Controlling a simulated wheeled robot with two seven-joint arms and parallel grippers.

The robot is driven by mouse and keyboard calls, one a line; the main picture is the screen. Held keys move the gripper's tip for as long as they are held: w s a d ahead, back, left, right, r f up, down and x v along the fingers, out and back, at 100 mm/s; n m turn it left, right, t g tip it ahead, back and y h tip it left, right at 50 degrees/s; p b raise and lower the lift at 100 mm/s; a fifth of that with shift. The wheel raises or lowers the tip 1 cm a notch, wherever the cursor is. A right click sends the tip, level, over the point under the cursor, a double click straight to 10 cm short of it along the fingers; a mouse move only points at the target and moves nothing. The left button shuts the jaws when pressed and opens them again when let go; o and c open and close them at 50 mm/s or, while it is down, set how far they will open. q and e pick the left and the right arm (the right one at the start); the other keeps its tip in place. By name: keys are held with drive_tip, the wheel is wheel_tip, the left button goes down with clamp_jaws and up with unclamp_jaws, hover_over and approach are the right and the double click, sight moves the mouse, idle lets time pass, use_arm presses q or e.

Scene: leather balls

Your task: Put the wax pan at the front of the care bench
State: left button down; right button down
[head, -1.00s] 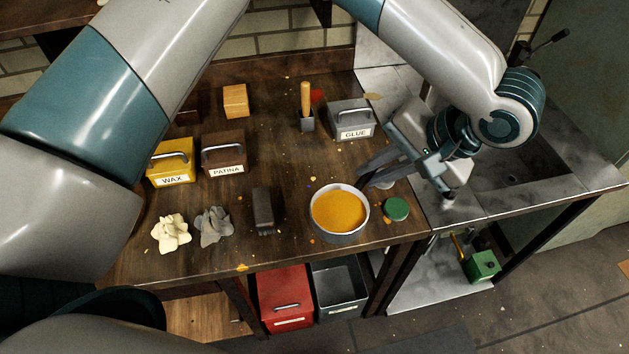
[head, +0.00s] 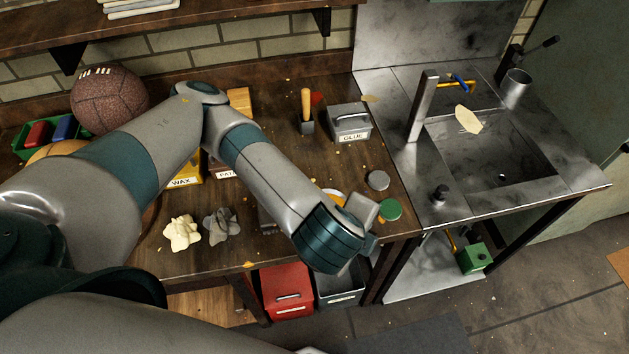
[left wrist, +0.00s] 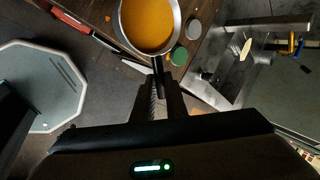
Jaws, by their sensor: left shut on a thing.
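The wax pan (left wrist: 148,22), a round metal pan filled with orange wax, shows at the top of the left wrist view. Its dark handle points toward my left gripper (left wrist: 157,88), whose fingers are shut on it. In the head view my left forearm and wrist cover most of the pan, and only a sliver of its rim and wax (head: 335,194) shows. It is over the right front part of the care bench (head: 280,125), a dark wooden top. I cannot tell whether the pan touches the bench. My right gripper is out of view.
A green lid (head: 391,210) and grey disc (head: 378,180) lie right of the pan. A glue box (head: 349,123) and pale and grey cloths (head: 181,233) (head: 221,226) sit on the bench. A metal sink (head: 490,150) adjoins at right. Red and grey bins (head: 287,292) (head: 340,288) stand below.

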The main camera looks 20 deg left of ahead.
use_arm(q)
drive_tip(key=s+a+m+g+h+p, duration=0.2)
drive_tip(key=a+m+p, duration=0.1)
drive_tip(key=a+m, duration=0.3)
drive_tip(key=s+a+m+g+h+p, duration=0.2)
drive_tip(key=s+a+m+h+p, duration=0.1)
drive_tip(key=a+m, duration=0.3)
drive_tip(key=shift+s+a+r+m+g+p, duration=0.25)
drive_tip(key=shift+a+m+g+p, duration=0.2)
drive_tip(key=shift+a, duration=0.7)
drive_tip(key=shift+w, duration=0.1)
drive_tip(key=w+f+b, duration=0.2)
drive_tip(key=w, duration=0.1)
drive_tip(key=w+f+b, duration=0.2)
drive_tip(key=w, duration=0.2)
drive_tip(key=w+f+b, duration=0.2)
drive_tip(key=w+f, duration=0.1)
drive_tip(key=w, duration=0.1)
drive_tip(key=shift+w+a, duration=0.15)
drive_tip(key=shift+a, duration=0.05)
drive_tip(key=shift+w, duration=0.2)
